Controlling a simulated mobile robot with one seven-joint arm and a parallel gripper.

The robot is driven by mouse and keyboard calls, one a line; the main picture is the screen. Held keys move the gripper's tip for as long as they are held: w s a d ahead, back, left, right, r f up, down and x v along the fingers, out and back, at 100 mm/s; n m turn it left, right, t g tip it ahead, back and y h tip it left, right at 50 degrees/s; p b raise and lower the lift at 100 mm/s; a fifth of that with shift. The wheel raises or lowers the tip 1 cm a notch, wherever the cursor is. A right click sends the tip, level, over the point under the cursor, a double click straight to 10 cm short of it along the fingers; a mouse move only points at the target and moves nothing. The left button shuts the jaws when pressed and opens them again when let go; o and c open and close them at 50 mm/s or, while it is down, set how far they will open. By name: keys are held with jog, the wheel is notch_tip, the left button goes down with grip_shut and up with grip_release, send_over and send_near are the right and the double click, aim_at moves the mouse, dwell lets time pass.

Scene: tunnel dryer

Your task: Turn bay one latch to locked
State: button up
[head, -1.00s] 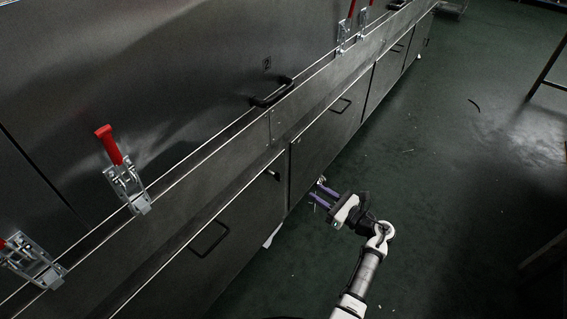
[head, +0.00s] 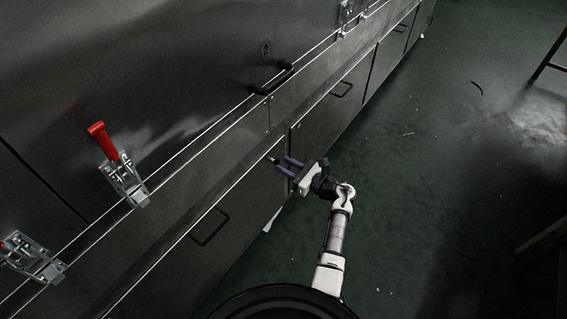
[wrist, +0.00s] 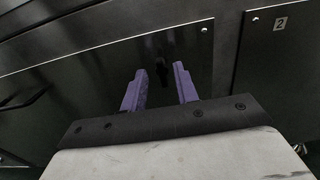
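The bay one latch (wrist: 162,72) is a small dark knob on the dark lower door (wrist: 105,75), near its right end in the wrist view. Its turn position is too dark to read. My gripper (wrist: 159,79) has two purple fingers, spread apart with nothing held between them. The latch shows between the fingertips, and I cannot tell whether they touch it. In the head view my gripper (head: 282,160) is in front of the lower door's upper right part and largely hides the latch there.
The lower door has a black bar handle (head: 210,227) to the left. A panel marked 2 (wrist: 279,23) adjoins on the right. A metal ledge (head: 190,170) runs above, with red-handled toggle clamps (head: 125,182) over it. Green floor (head: 430,190) to the right is open.

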jog(key=shift+x, duration=0.8)
jog(key=shift+c, duration=0.4)
grip_shut()
